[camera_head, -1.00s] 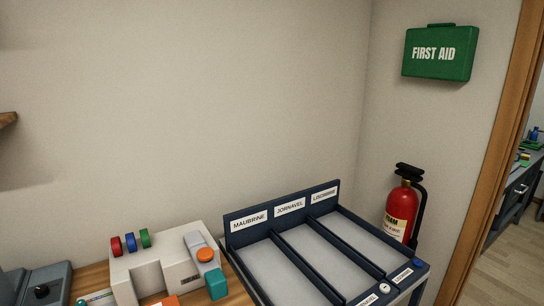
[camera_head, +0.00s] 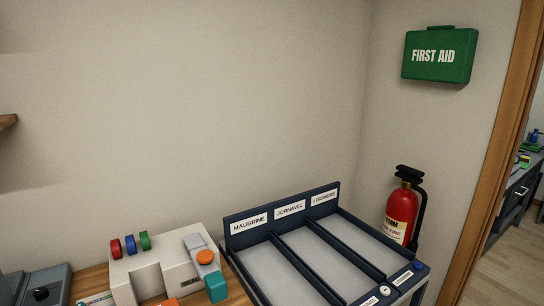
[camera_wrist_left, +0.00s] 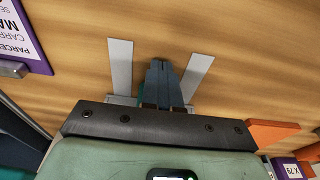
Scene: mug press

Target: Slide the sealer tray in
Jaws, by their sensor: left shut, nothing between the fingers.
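I cannot pick out the sealer tray with certainty in either view. A beige machine (camera_head: 163,268), possibly the sealer, stands at the lower left of the head view, its lower part cut off by the frame. It has red, blue and green discs on top and a grey arm with an orange knob (camera_head: 205,257) and a teal end (camera_head: 216,286). In the left wrist view my left gripper (camera_wrist_left: 160,66) is shut and empty over the wooden top. Two pale grey strips (camera_wrist_left: 120,68) (camera_wrist_left: 196,75) lie on either side of it. A bit of teal shows beside the fingers.
A dark blue rack (camera_head: 318,262) with labelled lanes stands right of the machine. A dark grey device (camera_head: 42,287) is at the far left. In the wrist view a purple-edged sign (camera_wrist_left: 20,35) is upper left and an orange piece (camera_wrist_left: 272,136) is at right.

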